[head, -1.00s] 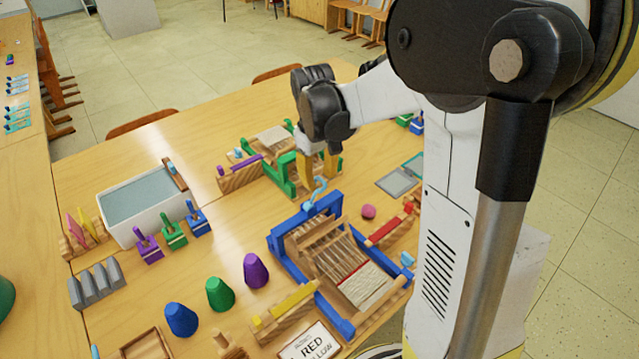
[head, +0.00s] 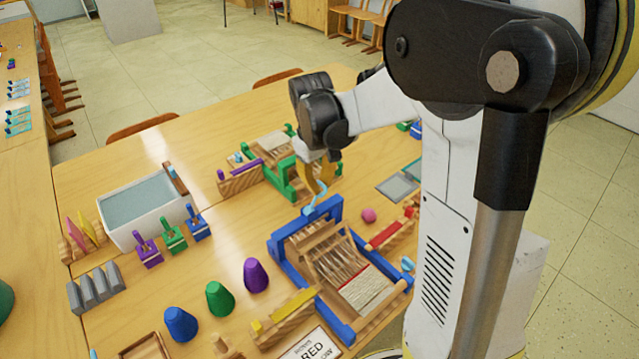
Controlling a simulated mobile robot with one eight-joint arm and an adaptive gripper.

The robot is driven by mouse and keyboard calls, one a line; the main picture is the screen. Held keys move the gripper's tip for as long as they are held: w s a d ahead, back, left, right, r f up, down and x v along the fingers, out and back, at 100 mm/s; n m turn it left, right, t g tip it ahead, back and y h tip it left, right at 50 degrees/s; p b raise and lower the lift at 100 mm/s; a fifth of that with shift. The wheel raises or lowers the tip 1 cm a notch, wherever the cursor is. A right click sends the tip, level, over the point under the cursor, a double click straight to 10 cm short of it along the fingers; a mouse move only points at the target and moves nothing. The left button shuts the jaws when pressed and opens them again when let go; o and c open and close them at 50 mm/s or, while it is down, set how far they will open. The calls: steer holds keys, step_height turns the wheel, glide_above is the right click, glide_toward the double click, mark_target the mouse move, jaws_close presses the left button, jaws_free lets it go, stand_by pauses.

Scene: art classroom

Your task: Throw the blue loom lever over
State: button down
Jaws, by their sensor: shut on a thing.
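The blue loom (head: 345,328) stands on the table, with a wooden frame, pale warp threads and a red line across the woven part. Its light blue curved lever (head: 314,206) rises from the far end of the blue frame. My gripper (head: 322,181) reaches down from above at a tilt, with its yellowish fingers shut on the upper end of the lever. The fingers hide part of the lever's tip.
A pink ball (head: 368,215) and a red-topped wooden rack (head: 388,234) lie right of the loom. Purple, green and blue cones (head: 219,299) stand at left, near a white water tub (head: 148,240). A RED sign (head: 312,348) sits in front.

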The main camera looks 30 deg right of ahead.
mark_target(306, 208)
steer(key=shift+a+r+h, duration=0.1)
steer(key=shift+h, duration=0.2)
steer(key=shift+s+a+r+t+h, duration=0.1)
steer(key=shift+a+r+t+h, duration=0.05)
steer(key=shift+a+h, duration=0.3)
steer(key=shift+a+r+t+h, duration=0.15)
steer(key=shift+a+h, duration=0.2)
steer(key=shift+h, duration=0.2)
steer(key=h, duration=0.1)
steer(key=a+h, duration=0.2)
steer(key=shift+s+a+r+t, duration=0.1)
steer(key=shift+s+a+t, duration=0.1)
steer(key=shift+s+t, duration=0.1)
steer(key=shift+s+a+f, duration=0.1)
steer(key=shift+a, duration=0.45)
steer(key=shift+s+a+f, duration=0.1)
steer(key=shift+a, duration=0.4)
steer(key=shift+s+a+f+b, duration=0.1)
steer(key=shift+a+f+b, duration=0.2)
steer(key=shift+a, duration=0.4)
steer(key=c, duration=1.5)
jaws_free()
steer(key=shift+a, duration=0.1)
steer(key=shift+o, duration=0.2)
